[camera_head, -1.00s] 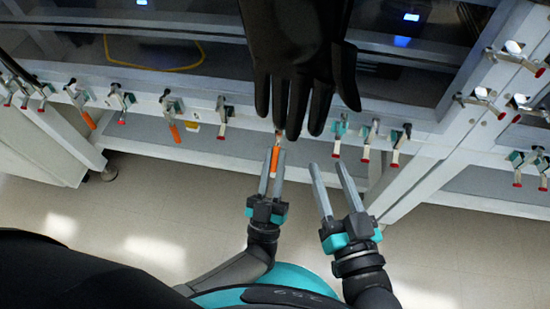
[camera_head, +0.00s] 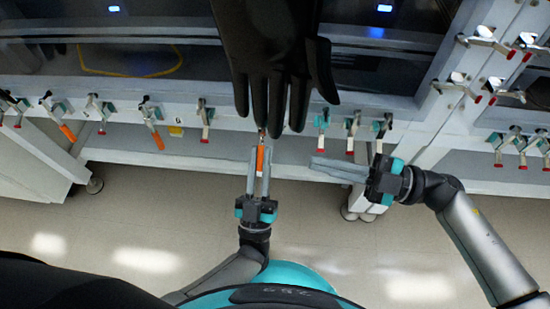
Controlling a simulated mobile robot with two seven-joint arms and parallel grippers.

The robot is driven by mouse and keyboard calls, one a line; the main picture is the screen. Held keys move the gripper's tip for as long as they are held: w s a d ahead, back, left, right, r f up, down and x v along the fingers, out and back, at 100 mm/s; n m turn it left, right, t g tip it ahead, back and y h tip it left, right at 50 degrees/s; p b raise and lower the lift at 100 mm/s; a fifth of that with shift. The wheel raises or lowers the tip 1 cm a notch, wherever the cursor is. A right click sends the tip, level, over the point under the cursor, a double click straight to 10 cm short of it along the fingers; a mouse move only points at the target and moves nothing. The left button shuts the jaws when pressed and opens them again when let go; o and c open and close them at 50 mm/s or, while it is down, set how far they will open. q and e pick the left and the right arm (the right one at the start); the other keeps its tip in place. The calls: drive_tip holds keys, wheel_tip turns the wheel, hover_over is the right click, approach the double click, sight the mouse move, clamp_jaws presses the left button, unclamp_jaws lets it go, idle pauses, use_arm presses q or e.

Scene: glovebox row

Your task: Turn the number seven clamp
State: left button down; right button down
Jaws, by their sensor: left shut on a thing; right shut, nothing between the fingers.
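A row of toggle clamps runs along the white rail of the glovebox. One clamp with an orange handle (camera_head: 260,160) hangs below the fingertips of a black glove (camera_head: 275,70). My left gripper (camera_head: 259,152) points up at the rail and is shut on this orange handle. The clamp's upper part is partly hidden by the glove. No clamp numbers can be read, so I cannot tell which is number seven. My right gripper (camera_head: 315,165) points left, shut and empty, below the red-tipped clamps (camera_head: 351,132) right of the glove.
Two more orange-handled clamps hang to the left, one nearer (camera_head: 152,122) and one further (camera_head: 68,132). A red-tipped clamp (camera_head: 206,120) is just left of the glove. More clamps (camera_head: 503,148) sit at the right. The floor (camera_head: 150,225) below the rail is clear.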

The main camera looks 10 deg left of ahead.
drive_tip(key=w+a+f+n+g+h, duration=0.1)
drive_tip(key=w+a+f, duration=0.1)
drive_tip(key=a+f, duration=0.3)
drive_tip(key=shift+w+a+g, duration=0.3)
drive_tip(key=shift+a+g, duration=0.1)
drive_tip(key=shift+a, duration=1.6)
